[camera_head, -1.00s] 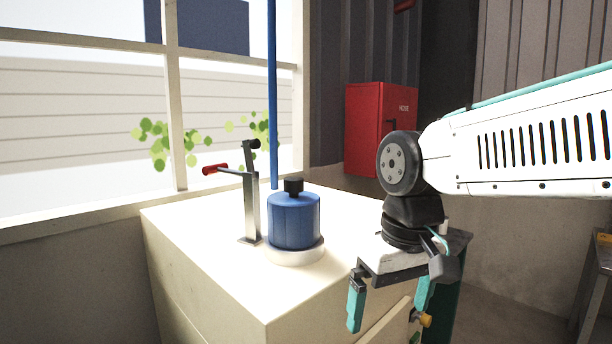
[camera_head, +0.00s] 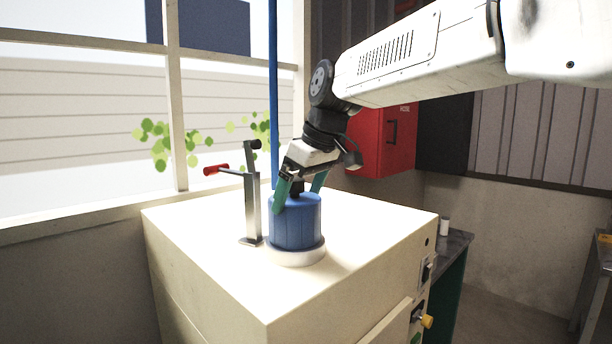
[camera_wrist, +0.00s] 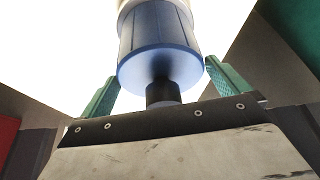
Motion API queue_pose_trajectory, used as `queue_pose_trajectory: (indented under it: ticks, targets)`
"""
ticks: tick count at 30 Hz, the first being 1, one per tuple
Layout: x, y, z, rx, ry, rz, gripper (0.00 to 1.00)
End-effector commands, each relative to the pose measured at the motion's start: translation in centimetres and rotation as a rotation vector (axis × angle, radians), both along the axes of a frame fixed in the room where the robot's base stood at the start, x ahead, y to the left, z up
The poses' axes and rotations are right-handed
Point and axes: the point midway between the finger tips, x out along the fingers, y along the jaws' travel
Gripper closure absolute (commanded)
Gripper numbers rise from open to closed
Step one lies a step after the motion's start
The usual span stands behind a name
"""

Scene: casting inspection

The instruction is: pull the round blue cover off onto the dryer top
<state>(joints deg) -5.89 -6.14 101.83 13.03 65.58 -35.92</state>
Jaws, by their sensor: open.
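The round blue cover (camera_head: 296,226) stands upright on a white ring base (camera_head: 295,256) on the cream dryer top (camera_head: 365,222). Its black knob is mostly hidden behind my gripper in the head view; the wrist view shows the knob (camera_wrist: 162,93) between the fingers. My gripper (camera_head: 300,196) is over the cover, tilted, with its teal fingers open on either side of the knob. In the wrist view the blue cover (camera_wrist: 157,45) fills the space between and beyond the fingertips. I cannot see any contact between fingers and knob.
A metal lever clamp (camera_head: 251,205) with a red handle stands just left of the cover. A blue vertical pole (camera_head: 272,90) rises behind it. The dryer top is clear at right and front. A red box (camera_head: 385,142) hangs on the back wall.

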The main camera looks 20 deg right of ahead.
Motion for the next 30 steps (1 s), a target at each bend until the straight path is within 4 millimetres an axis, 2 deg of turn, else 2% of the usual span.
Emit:
queue_pose_trajectory:
  ticks: [6, 15, 16, 19, 20, 21, 23, 24, 30]
  targets:
    - [0.6, 0.5, -1.9, 0.0, 0.002, -0.001, 0.0]
    - [0.7, 0.5, -2.1, 0.0, 0.0, -0.001, 0.0]
    - [0.7, 0.5, -2.1, 0.0, 0.0, -0.001, 0.06]
    - [0.7, 0.5, -2.1, 0.0, 0.0, -0.001, 0.32]
    - [0.7, 0.5, -2.1, 0.0, 0.0, -0.001, 0.32]
    - [0.7, 0.5, -2.0, 0.0, 0.0, -0.001, 0.11]
    - [0.7, 0.5, -2.0, 0.0, 0.0, -0.001, 0.28]
    - [0.7, 0.5, -2.0, 0.0, 0.0, -0.001, 0.33]
    - [0.7, 0.5, -1.8, 0.0, 0.0, -0.001, 0.33]
